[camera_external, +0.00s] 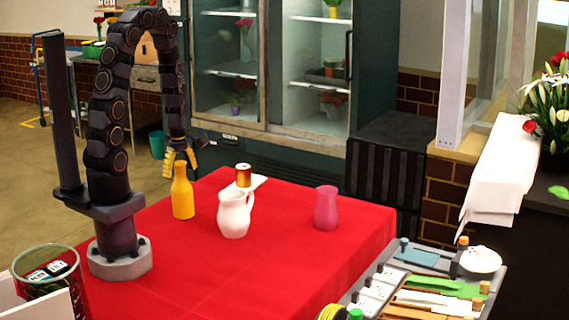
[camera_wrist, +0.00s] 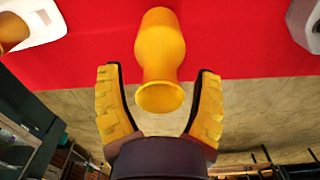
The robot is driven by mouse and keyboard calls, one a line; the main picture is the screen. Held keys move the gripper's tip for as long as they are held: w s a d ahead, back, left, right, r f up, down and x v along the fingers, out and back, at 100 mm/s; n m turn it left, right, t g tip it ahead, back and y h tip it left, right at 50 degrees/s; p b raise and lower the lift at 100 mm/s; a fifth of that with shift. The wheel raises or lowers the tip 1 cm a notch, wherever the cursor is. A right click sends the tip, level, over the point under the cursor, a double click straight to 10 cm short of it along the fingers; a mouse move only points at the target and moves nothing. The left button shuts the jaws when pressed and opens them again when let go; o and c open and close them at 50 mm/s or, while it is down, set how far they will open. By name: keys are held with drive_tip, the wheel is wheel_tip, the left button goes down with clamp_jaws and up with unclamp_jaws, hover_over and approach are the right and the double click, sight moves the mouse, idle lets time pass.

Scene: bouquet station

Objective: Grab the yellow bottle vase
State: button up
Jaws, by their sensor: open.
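The yellow bottle vase (camera_external: 183,198) stands upright on the red table near its far left edge. In the wrist view, the vase (camera_wrist: 160,50) lies in the middle with its round mouth toward my palm. My gripper (camera_external: 181,164) is above the vase, pointing down, with its yellow fingers apart at the height of the vase's top. In the wrist view, my gripper (camera_wrist: 160,72) has one finger on each side of the vase's neck and mouth, with visible gaps on both sides. It is open and holds nothing.
A white pitcher (camera_external: 235,215) stands right of the vase. A pink vase (camera_external: 326,207) stands farther right. The red table (camera_external: 190,270) is clear in front. A tool tray (camera_external: 350,297) is at the lower right.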

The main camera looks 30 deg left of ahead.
drive_tip(key=shift+f, duration=0.4)
clamp_jaws()
drive_tip(key=shift+r, duration=0.1)
